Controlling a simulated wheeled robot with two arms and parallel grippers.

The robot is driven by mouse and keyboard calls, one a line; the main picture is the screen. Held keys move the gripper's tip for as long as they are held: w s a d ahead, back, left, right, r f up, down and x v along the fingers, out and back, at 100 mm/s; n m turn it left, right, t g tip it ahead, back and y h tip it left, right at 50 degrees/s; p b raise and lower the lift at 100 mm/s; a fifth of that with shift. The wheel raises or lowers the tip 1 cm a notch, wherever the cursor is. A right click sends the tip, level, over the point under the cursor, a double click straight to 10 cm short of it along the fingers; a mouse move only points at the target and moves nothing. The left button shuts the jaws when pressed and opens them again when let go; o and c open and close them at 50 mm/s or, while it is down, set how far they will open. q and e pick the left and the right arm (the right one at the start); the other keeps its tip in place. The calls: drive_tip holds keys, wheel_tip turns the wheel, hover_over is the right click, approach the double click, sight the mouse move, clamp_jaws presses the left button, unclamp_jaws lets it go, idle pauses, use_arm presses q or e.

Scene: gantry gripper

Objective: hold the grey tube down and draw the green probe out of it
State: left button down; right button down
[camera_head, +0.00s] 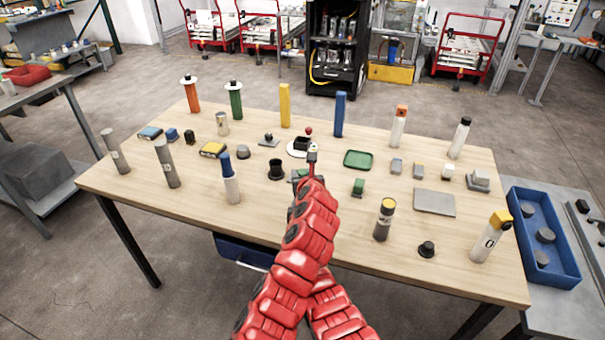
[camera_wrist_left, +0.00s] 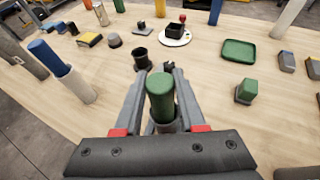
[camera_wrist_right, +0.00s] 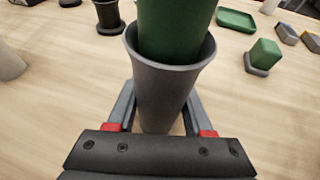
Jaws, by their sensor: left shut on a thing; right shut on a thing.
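The green probe (camera_wrist_left: 160,92) stands upright in the grey tube (camera_wrist_left: 171,126) in the left wrist view. My left gripper (camera_wrist_left: 158,74) is shut on the probe above the tube's rim. In the right wrist view, the grey tube (camera_wrist_right: 162,88) is between the fingers of my right gripper (camera_wrist_right: 160,105), which is shut on it. The lower visible part of the green probe (camera_wrist_right: 172,28) goes down into the tube's open mouth there. The tube's lower end is hidden. In the head view, my red arms cover most of the tube, probe and grippers.
A black cup (camera_head: 276,169) stands close by on the left. A white disc (camera_head: 293,153) with a black box lies behind, and a green tray (camera_head: 358,159) and green block (camera_head: 358,187) stand to the right. Several upright tubes stand around the wooden table (camera_head: 330,215). Bare wood separates them.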

use_arm(q)
drive_tip(key=shift+r, duration=0.1)
drive_tip(key=shift+r, duration=1.55)
drive_tip(key=shift+r, duration=1.45)
drive_tip(key=shift+r, duration=1.5)
drive_tip(key=shift+r, duration=0.1)
drive_tip(key=shift+r, duration=1.35)
